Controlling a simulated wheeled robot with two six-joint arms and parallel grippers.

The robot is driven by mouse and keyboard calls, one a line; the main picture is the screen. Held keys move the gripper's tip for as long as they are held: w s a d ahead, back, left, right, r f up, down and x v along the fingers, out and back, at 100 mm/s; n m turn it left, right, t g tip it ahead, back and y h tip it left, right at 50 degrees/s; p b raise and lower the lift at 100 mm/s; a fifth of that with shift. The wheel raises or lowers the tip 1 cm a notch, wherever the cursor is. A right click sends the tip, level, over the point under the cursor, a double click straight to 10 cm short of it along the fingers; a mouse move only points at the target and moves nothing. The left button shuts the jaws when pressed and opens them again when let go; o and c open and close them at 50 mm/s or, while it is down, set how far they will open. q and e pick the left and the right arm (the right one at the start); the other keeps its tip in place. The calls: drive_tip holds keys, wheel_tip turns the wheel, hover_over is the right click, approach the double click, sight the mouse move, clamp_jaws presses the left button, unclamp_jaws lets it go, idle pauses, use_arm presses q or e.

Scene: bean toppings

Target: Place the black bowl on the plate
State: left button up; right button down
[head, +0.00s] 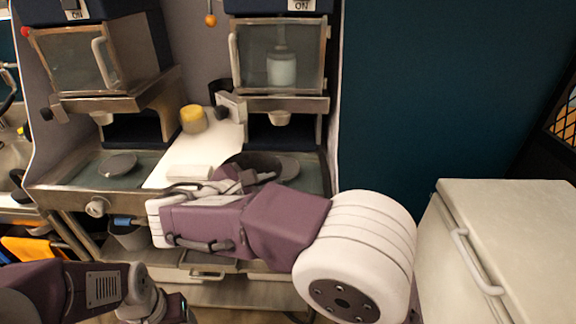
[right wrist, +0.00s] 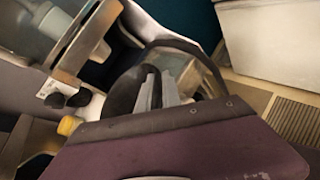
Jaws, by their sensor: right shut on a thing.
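The black bowl (head: 262,160) is mostly hidden behind my right gripper (head: 247,180) in the head view. In the right wrist view, my right gripper (right wrist: 157,92) is shut on the bowl's wall, and the bowl's dark rim (right wrist: 187,46) arcs around the fingers. A grey plate (head: 289,168) shows just right of the bowl under the right dispenser; whether they touch I cannot tell. Another grey plate (head: 118,165) lies under the left dispenser. My left gripper (head: 172,308) is low at the bottom edge, partly cut off, with its fingers unclear.
Two dispensers with glass-fronted boxes stand over the counter; the right one (head: 281,50) holds a pale container. A yellow-topped jar (head: 193,118) stands on the white strip (head: 200,150) between them. A white chest (head: 510,240) stands at the right.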

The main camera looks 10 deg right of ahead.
sight(272, 165)
drive_tip(key=w+d+p, duration=0.3)
drive_tip(key=w+d, duration=0.7)
drive_tip(key=w, duration=0.6)
wheel_tip(272, 165, down, 7)
drive_tip(key=b, duration=0.1)
drive_tip(key=shift+w+d, duration=0.25)
drive_tip(key=shift+d, duration=0.05)
drive_tip(key=c, duration=1.5)
unclamp_jaws()
drive_tip(key=shift+f, duration=0.15)
drive_tip(key=v, duration=1.2)
drive_tip(key=shift+a+b, duration=0.1)
drive_tip(key=shift+b, duration=0.3)
